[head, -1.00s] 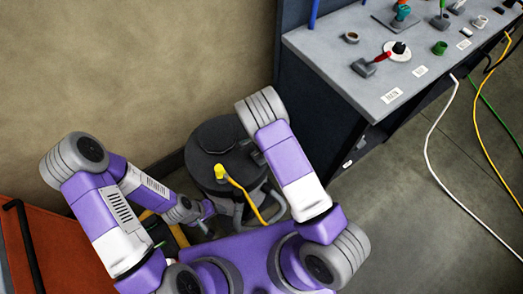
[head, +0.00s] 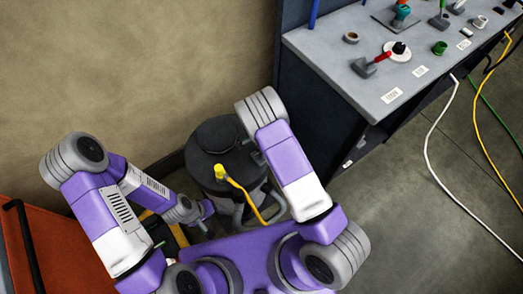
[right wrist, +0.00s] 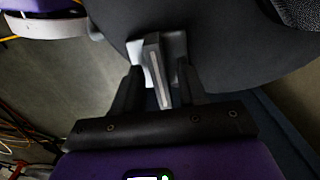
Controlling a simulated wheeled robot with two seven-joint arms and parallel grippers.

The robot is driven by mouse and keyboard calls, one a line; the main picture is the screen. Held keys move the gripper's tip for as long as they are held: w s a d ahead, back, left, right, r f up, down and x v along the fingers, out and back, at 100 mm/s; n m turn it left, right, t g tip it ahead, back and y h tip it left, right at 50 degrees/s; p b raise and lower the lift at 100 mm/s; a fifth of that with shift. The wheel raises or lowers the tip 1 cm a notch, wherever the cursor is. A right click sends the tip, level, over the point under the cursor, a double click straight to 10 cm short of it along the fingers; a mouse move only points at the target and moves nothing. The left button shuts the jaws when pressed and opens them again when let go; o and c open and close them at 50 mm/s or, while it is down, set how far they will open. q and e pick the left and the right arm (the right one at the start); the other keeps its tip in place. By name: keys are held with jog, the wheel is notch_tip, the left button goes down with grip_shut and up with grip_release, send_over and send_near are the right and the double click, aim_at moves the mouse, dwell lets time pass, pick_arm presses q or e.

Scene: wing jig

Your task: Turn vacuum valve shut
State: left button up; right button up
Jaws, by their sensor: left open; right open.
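A black drum-shaped vacuum (head: 212,177) stands on the floor between my arms, with a yellow hose (head: 240,190) at its yellow fitting. In the right wrist view a grey lever-like piece (right wrist: 156,68) on a pale bracket stands against a large dark rounded body (right wrist: 225,50). My right gripper (right wrist: 160,82) is open, with its fingers on either side of this grey piece; I cannot tell whether they touch it. In the head view my right arm hides that gripper. My left gripper (head: 206,211) is open and empty, low beside the drum. I cannot tell whether the grey piece is the valve.
A grey bench (head: 345,80) at the upper right carries a red-handled lever (head: 376,62), several fittings and labels. White and yellow cables lie on the floor at right. An orange cabinet (head: 55,245) stands at the lower left. A tan wall is behind the drum.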

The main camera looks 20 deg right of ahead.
notch_tip(320, 180, up, 8)
jog(key=shift+f+p, duration=0.25)
jog(key=shift+p, duration=0.4)
jog(key=s+d+f+n+g+y, duration=0.15)
jog(key=s+f+n, duration=0.5)
jog(key=s, duration=0.75)
jog(key=s+a+r+n+t+y, duration=0.2)
jog(key=s+a+n, duration=0.3)
jog(key=s, duration=0.2)
jog(key=shift+a+y, duration=0.3)
jog(key=shift+y, duration=0.05)
